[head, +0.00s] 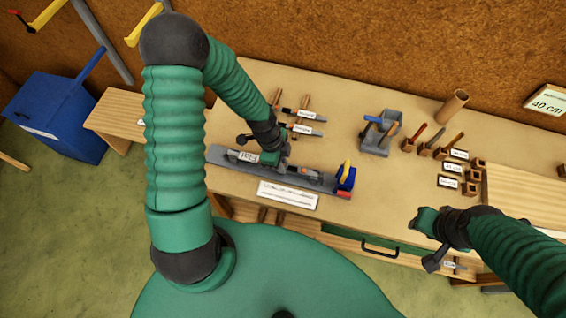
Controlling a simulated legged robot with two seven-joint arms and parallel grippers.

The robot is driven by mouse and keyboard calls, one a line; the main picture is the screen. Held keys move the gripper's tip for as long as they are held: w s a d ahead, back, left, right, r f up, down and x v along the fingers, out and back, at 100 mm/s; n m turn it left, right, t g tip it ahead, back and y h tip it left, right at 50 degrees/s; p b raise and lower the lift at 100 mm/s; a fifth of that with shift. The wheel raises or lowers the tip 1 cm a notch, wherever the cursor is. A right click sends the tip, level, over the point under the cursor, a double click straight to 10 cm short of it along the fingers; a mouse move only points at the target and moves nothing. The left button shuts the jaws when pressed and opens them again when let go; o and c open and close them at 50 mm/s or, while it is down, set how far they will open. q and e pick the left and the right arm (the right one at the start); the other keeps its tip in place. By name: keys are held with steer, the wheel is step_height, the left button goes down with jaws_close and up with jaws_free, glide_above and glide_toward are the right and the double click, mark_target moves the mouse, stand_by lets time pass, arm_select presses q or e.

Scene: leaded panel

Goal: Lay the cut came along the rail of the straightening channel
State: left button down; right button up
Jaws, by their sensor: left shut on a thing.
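The straightening channel (222,156) is a long grey bar on the workbench, running from left down to the right. A blue block with a yellow lever stands at its right end. My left gripper (272,160) is low over the middle of the channel and shut on a thin piece, which I take as the cut came; the gripper mostly hides it. I cannot tell whether the piece touches the rail. My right gripper (428,226) is over the bench's front edge at the right, apart from the channel. Its jaw opening is unclear.
Labelled tools lie on wooden rests (304,103) behind the channel. A grey bin (376,143), small wooden blocks (471,189) and an upright tube (452,107) stand farther right. A white card (288,195) lies before the channel. Bare bench (385,205) shows to its right.

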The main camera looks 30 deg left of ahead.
arm_select(q)
steer(key=shift+f, duration=0.15)
steer(key=shift+w+d, duration=0.1)
steer(key=shift+d+f, duration=0.25)
steer(key=shift+d, duration=0.2)
arm_select(e)
steer(key=shift+w+d+f, duration=0.1)
steer(key=shift+d+f, duration=0.25)
steer(key=shift+d, duration=0.25)
arm_select(q)
steer(key=shift+a, duration=0.15)
arm_select(e)
steer(key=shift+a, duration=0.1)
arm_select(q)
steer(key=c, duration=1.7)
jaws_free()
steer(key=o, duration=0.4)
steer(key=shift+w+a+f, duration=0.1)
steer(key=shift+a, duration=0.05)
arm_select(e)
steer(key=shift+w+a, duration=0.2)
